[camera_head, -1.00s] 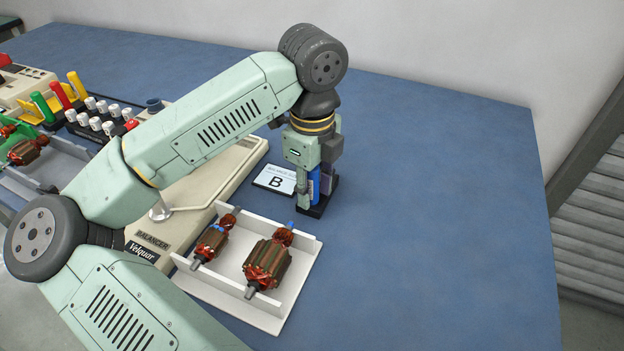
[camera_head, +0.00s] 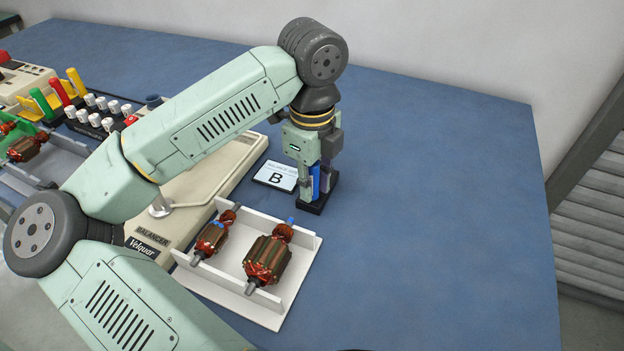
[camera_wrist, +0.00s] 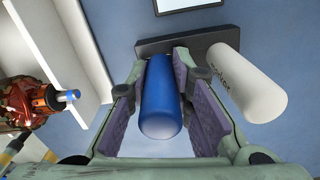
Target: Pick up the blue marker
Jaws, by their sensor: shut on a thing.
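The blue marker (camera_wrist: 160,100) stands upright between the two fingers of my gripper (camera_wrist: 182,90) in the wrist view. In the head view, the blue marker (camera_head: 316,180) is partly covered by my gripper (camera_head: 315,184), which is shut on it from above. The marker's lower end is at a small black holder (camera_head: 314,206), which also shows in the wrist view (camera_wrist: 150,47). I cannot tell whether that end sits in the holder or just above it. A white marker (camera_wrist: 248,85) stands in the holder beside the right finger.
A label card "B" (camera_head: 275,176) lies left of the holder. A white tray (camera_head: 302,268) with two copper-wound armatures is in front. The balancer (camera_head: 150,240) stands to the left, with markers and white spools behind. The blue table (camera_head: 440,200) is clear on the right.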

